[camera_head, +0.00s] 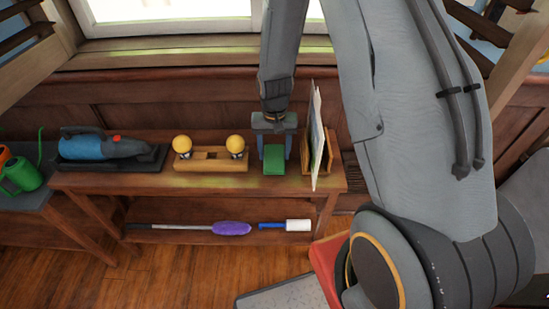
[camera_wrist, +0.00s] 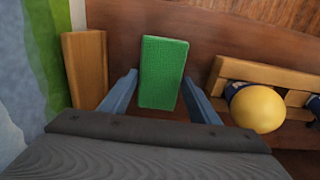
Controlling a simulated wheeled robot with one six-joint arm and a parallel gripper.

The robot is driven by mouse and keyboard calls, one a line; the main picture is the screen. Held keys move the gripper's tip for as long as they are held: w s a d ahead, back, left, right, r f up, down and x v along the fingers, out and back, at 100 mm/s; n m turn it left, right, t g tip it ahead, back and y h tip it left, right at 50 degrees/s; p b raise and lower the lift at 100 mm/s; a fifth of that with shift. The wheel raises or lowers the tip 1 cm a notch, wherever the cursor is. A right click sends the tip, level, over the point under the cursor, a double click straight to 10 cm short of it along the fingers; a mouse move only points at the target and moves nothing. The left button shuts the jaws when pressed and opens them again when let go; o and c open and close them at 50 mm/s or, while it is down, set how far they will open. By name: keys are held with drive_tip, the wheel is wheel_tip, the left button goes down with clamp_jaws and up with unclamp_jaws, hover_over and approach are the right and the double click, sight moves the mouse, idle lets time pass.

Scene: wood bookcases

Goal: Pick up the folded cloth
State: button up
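The folded cloth (camera_head: 274,161) is a small green block shape on the wooden shelf top, between a wooden rack and an upright paper holder. It also shows in the wrist view (camera_wrist: 163,72) at upper middle. My gripper (camera_head: 274,151) reaches down over it from above. In the wrist view my gripper (camera_wrist: 162,82) is open, with one blue-grey finger to the left and one to the right of the cloth. Gaps show between the cloth and both fingers. The cloth's lower end is near my gripper's dark palm edge.
The wooden rack (camera_head: 211,161) with two yellow-topped items stands left of the cloth. The upright papers (camera_head: 316,135) in a wooden holder (camera_head: 328,158) stand close on the right. A blue handheld tool (camera_head: 100,147) lies further left. A purple duster (camera_head: 231,228) lies on the lower shelf.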

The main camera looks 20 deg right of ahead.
sight(275, 155)
drive_tip(key=shift+c, duration=0.8)
wheel_tip(275, 155, up, 10)
drive_tip(key=b, duration=0.1)
drive_tip(key=o, duration=0.5)
drive_tip(key=c, duration=0.4)
